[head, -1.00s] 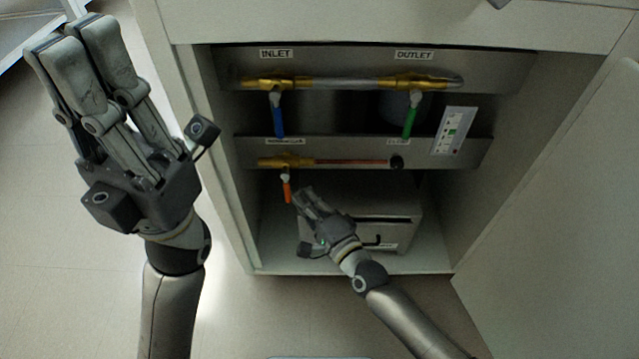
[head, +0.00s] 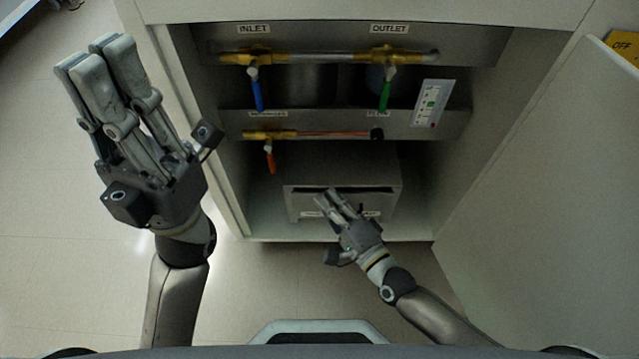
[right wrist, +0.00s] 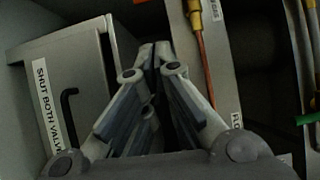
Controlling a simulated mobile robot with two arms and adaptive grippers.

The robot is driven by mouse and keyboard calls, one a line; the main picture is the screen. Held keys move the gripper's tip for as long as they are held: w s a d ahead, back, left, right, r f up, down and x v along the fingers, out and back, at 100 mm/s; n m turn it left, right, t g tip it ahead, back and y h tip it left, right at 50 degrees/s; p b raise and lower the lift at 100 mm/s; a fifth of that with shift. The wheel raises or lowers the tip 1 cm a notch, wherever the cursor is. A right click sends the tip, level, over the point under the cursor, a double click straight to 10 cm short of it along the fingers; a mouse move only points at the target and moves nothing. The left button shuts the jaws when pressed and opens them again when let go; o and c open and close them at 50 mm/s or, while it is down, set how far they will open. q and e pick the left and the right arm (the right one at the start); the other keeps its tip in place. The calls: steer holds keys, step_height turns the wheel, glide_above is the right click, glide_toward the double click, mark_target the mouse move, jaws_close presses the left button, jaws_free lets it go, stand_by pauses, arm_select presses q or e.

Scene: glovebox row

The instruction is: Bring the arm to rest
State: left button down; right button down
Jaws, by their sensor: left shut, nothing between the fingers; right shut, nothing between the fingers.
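My right gripper (head: 332,201) is shut and empty in the head view. It is at the lower front of the open cabinet, in front of the grey box (head: 297,204), and hides part of that box's face. In the right wrist view its closed fingers (right wrist: 160,55) point into the cabinet between the grey box (right wrist: 75,50) and the pipe panel. I cannot tell whether it touches the box. My left gripper (head: 88,52) is shut and empty, raised at the left outside the cabinet.
The cabinet holds a blue handle (head: 257,90) under INLET, a green handle (head: 386,92) under OUTLET and an orange handle (head: 270,158) below. A label card (head: 432,103) is at right. The cabinet door (head: 545,200) stands open at right. Floor (head: 50,230) is clear at left.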

steer(key=shift+s+d, duration=0.15)
steer(key=shift+s, duration=0.2)
